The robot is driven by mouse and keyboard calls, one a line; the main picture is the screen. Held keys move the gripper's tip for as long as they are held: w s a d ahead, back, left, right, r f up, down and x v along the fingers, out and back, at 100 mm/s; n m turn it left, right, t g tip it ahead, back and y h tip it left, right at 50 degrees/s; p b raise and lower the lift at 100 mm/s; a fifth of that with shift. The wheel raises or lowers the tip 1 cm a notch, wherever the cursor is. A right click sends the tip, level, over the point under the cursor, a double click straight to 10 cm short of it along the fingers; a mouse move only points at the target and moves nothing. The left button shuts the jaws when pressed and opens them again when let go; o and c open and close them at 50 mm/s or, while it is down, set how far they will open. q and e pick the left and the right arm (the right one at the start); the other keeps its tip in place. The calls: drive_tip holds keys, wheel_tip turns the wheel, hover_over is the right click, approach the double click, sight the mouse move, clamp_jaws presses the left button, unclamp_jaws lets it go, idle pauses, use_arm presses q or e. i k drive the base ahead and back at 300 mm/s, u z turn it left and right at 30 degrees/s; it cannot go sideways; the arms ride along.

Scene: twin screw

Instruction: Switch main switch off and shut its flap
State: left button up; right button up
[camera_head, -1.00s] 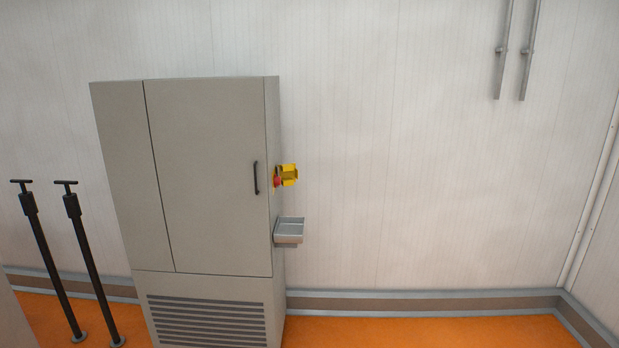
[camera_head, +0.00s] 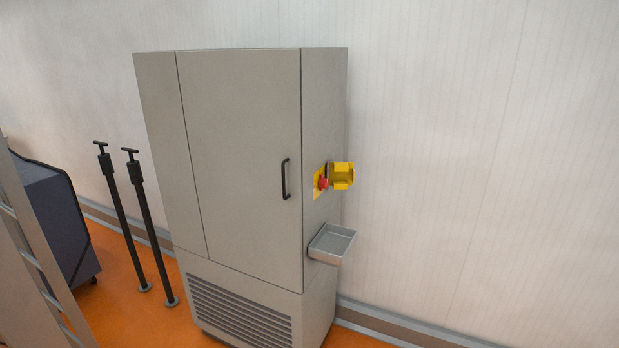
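The main switch (camera_head: 323,183) is a red knob on a yellow plate, on the right side wall of a grey cabinet (camera_head: 245,150). Its yellow flap (camera_head: 343,176) stands open, swung out to the right of the knob. The exact turn position of the knob is too small to tell. Neither of my grippers shows in the head view.
A small grey tray (camera_head: 332,243) juts from the cabinet's side below the switch. The cabinet door has a black handle (camera_head: 285,179). Two black posts (camera_head: 147,225) stand left of the cabinet, with a dark blue box (camera_head: 55,220) further left. The white wall at right is bare.

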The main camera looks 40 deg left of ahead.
sight(322, 183)
drive_tip(key=u, duration=0.8)
drive_tip(key=i, duration=0.85)
drive_tip(key=u, duration=1.05)
